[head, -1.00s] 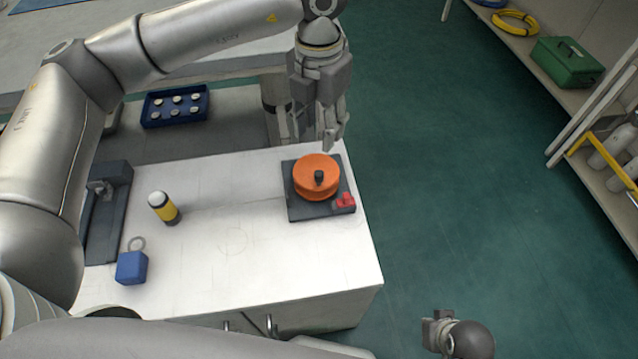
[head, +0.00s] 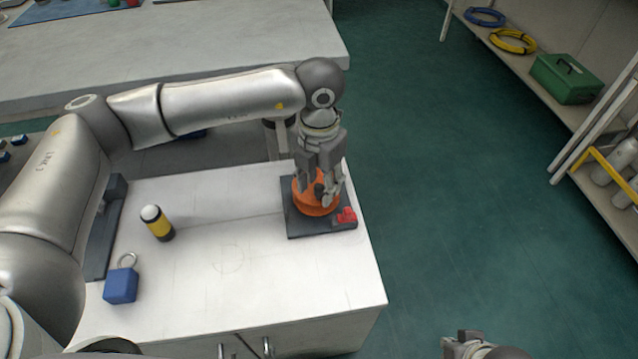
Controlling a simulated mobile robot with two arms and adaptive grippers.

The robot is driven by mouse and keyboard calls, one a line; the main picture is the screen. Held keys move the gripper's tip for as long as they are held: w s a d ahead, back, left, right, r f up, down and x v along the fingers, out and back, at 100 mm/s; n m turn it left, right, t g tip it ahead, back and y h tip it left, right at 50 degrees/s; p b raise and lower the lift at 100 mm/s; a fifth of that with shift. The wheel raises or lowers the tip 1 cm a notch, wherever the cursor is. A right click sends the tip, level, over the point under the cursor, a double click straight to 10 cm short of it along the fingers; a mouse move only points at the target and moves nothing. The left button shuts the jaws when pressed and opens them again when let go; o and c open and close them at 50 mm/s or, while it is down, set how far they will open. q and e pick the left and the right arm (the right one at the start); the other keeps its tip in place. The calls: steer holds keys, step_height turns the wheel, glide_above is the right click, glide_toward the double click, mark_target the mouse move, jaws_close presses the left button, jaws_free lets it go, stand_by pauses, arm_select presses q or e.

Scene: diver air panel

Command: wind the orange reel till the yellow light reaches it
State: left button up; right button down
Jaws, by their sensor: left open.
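The orange reel (head: 311,205) sits on a dark grey base plate (head: 300,228) at the right end of the white bench. My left gripper (head: 322,200) points down over the reel and hides much of its top. Its fingers are open, on either side of the dark knob on the reel; I cannot tell whether they touch it. A small red part (head: 347,215) is at the plate's front right corner. My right gripper (head: 462,345) is only partly in view at the bottom edge.
A blue block with a ring (head: 121,285) lies at the bench's front left. A dark fixture (head: 103,232) is at the left end. The white bench (head: 225,290) is clear in the middle. Green floor lies to the right, with a shelf holding a green box (head: 565,79).

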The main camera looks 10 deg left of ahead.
arm_select(q)
steer(key=shift+f, duration=0.2)
steer(key=shift+c, duration=0.2)
jaws_close()
